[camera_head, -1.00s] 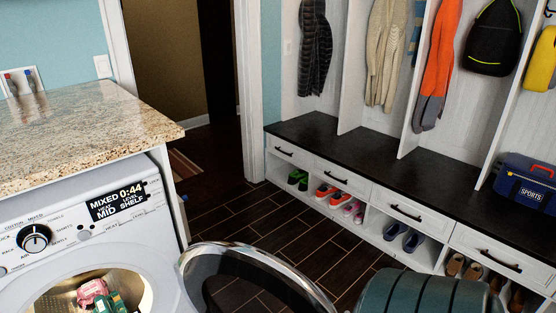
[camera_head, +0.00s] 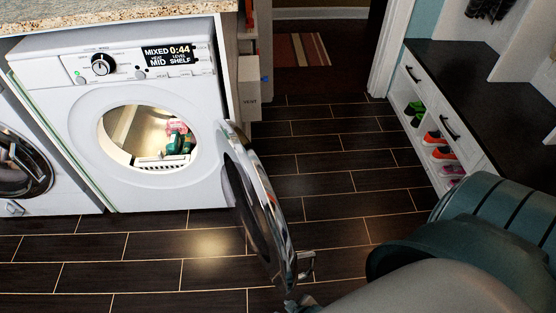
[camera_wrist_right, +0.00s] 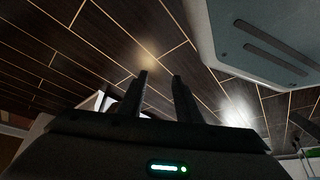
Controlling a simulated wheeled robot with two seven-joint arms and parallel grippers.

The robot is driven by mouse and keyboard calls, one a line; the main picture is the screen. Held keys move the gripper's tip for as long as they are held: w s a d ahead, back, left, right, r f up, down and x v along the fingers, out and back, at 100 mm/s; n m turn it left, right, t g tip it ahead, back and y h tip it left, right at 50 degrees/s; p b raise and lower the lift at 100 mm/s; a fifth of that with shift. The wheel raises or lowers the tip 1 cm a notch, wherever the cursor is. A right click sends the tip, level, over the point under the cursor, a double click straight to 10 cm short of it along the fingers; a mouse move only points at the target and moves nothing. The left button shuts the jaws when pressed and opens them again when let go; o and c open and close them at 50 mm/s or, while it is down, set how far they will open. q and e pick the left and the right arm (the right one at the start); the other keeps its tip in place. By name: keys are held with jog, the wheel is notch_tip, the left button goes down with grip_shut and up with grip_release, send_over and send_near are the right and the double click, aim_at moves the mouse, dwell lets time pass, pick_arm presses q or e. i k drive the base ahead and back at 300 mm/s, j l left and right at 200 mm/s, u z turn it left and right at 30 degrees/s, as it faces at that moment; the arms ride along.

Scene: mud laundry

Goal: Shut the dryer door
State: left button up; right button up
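The white dryer (camera_head: 205,165) stands at left centre in the head view, its round opening uncovered. Its round door (camera_head: 262,215), with a chrome rim and dark glass, hangs open from the right side of the opening and juts out toward me. A latch or handle piece (camera_head: 306,264) sticks out from the door's free edge. My right gripper (camera_wrist_right: 160,82) shows in the right wrist view with its two fingers apart and nothing between them, above the floor. In the head view my right arm fills the lower right; its fingers cannot be made out clearly. My left gripper is not in view.
A few coloured items (camera_head: 178,135) lie inside the drum. Another front-loading machine (camera_head: 22,165) stands left of the dryer. A bench (camera_head: 462,95) with shoe cubbies is at the right. The dark tiled floor (camera_head: 330,180) between dryer and bench is clear.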

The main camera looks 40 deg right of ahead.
aim_at(273, 246)
jog(key=l+u, duration=0.25)
jog(key=l, duration=0.55)
jog(key=l+u, duration=0.2)
jog(key=l, duration=1.15)
jog(key=k+u, duration=0.65)
jog(key=u, duration=0.15)
